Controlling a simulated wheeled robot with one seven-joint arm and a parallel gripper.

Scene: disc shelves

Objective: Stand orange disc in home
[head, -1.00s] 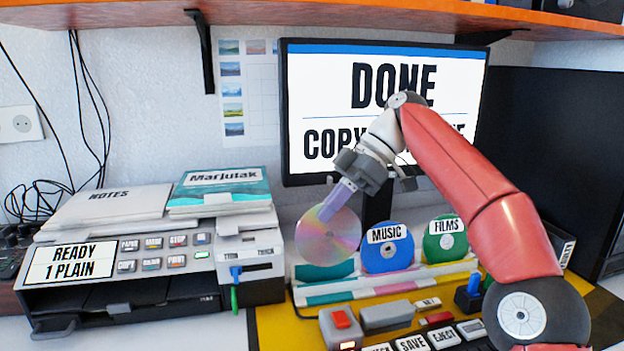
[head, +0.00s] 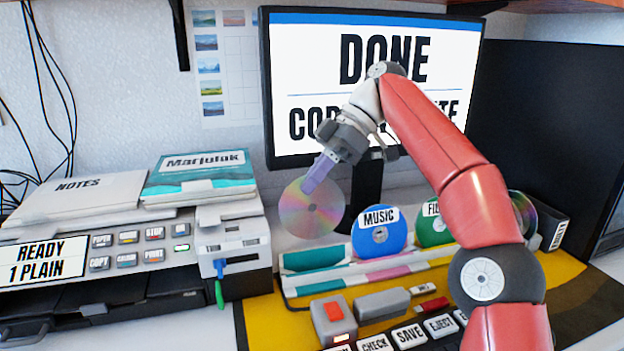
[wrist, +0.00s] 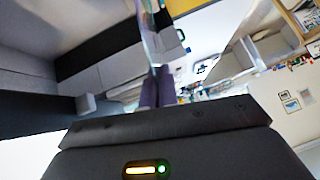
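My gripper (head: 315,183) is shut on a shiny disc (head: 308,212), gripping its upper edge. The disc's visible face is silvery with pink and orange tints; I cannot see an orange label. It hangs upright in the air above the left end of the disc rack (head: 300,290), apart from it. In the wrist view the fingers (wrist: 157,88) meet the thin disc (wrist: 150,40), seen nearly edge-on. The rack's left place, with a teal panel (head: 312,260), holds no disc. The blue MUSIC disc (head: 379,238) stands beside it, then the green FILMS disc (head: 432,230), partly behind my arm.
Another shiny disc (head: 524,212) stands at the right beside a dark box (head: 553,232). A monitor (head: 266,90) is behind. A printer (head: 130,255) with books is at left. A red-button box (head: 334,320) and keys (head: 409,335) lie in front of the rack.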

